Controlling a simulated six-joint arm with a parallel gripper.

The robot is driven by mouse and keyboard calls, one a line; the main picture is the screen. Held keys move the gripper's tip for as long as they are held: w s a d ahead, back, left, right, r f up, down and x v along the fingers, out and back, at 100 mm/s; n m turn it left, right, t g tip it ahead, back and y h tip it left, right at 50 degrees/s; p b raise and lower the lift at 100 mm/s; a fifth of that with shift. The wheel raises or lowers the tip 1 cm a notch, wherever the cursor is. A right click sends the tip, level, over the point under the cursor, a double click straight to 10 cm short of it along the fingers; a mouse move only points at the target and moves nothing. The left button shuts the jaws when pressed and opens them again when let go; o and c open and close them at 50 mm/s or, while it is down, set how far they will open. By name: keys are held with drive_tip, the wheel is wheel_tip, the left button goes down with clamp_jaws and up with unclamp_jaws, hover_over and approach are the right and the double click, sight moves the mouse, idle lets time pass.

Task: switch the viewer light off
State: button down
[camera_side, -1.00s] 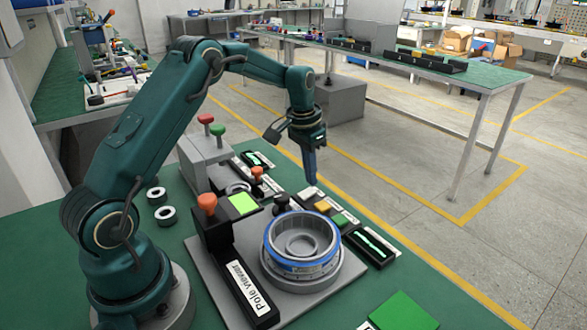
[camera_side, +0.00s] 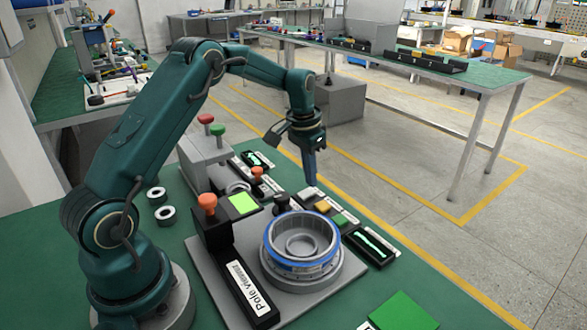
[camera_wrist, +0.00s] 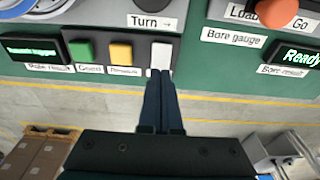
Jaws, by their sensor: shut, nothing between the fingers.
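The pole viewer (camera_side: 247,287) is a black unit with a white label and an orange-knobbed lever (camera_side: 207,204). A square panel (camera_side: 243,204) beside the lever glows yellow-green. The hub motor ring (camera_side: 301,262), grey with a blue band, sits on a round fixture to its right. My gripper (camera_side: 311,181) is shut and empty, pointing down near the row of white, yellow and green buttons. In the wrist view, my fingertips (camera_wrist: 160,74) are at the near edge of the white button (camera_wrist: 161,57); I cannot tell whether they touch. The viewer is not identifiable there.
The yellow button (camera_wrist: 121,53) and green button (camera_wrist: 82,53) are left of the white one. The bore gauge label (camera_wrist: 233,37) and an orange knob (camera_wrist: 277,12) are at the right. Two grey rings (camera_side: 162,206) lie near my base.

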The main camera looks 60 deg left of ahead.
sight(311, 191)
drive_tip(key=shift+f, duration=0.85)
idle(0.3)
drive_tip(key=shift+r, duration=3.5)
drive_tip(key=shift+d+r, duration=0.1)
